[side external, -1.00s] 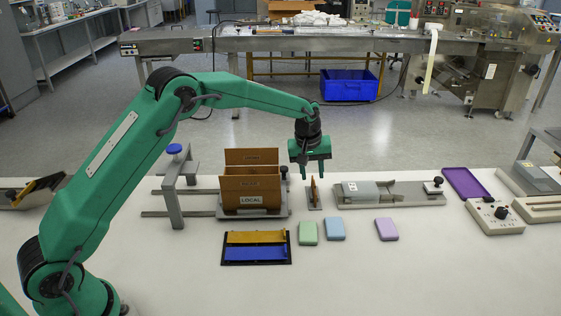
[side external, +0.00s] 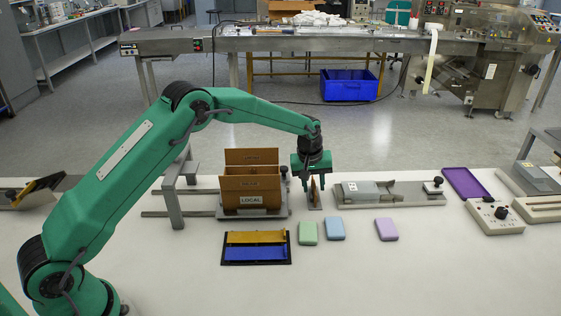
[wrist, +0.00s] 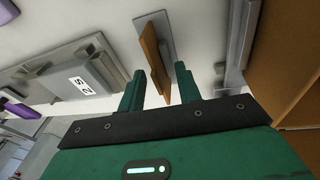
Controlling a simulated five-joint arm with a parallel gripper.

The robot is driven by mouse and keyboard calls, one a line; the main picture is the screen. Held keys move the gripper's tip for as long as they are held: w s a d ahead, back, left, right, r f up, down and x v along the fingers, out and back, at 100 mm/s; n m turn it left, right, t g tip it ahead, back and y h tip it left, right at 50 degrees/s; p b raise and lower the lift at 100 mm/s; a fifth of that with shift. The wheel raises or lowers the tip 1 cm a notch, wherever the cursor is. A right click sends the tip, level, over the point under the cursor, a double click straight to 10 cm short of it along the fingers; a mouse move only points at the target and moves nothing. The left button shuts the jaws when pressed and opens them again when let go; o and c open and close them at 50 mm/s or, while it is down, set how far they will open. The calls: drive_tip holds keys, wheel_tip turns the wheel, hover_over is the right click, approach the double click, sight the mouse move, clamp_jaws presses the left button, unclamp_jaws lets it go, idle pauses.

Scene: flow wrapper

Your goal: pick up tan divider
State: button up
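The tan divider (side external: 314,192) is a thin brown panel standing upright on a small grey base plate to the right of the brown box. It also shows in the wrist view (wrist: 154,58), between the fingers. My gripper (side external: 315,186) points down over the divider. In the wrist view my gripper (wrist: 160,75) is open, with one green finger on each side of the panel and visible gaps beside it. The fingers hide part of the divider in the side view.
A brown partitioned box (side external: 251,200) labelled LOCAL stands close on the left. A grey fixture (side external: 400,193) lies on the right. Green (side external: 308,233), blue (side external: 335,228) and purple (side external: 387,229) blocks lie in front, beside a black tray (side external: 288,263).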

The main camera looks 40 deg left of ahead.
sight(314, 182)
clamp_jaws()
drive_tip(key=shift+r, duration=0.15)
idle(0.4)
drive_tip(key=shift+d+r, duration=0.1)
drive_tip(key=shift+r, duration=0.35)
wheel_tip(314, 182, up, 3)
drive_tip(key=shift+r, duration=0.1)
drive_tip(key=s+d+r, duration=0.6)
drive_tip(key=d, duration=0.3)
drive_tip(key=shift+s+d+r, duration=0.2)
drive_tip(key=shift+s+r, duration=0.1)
drive_tip(key=shift+s, duration=0.05)
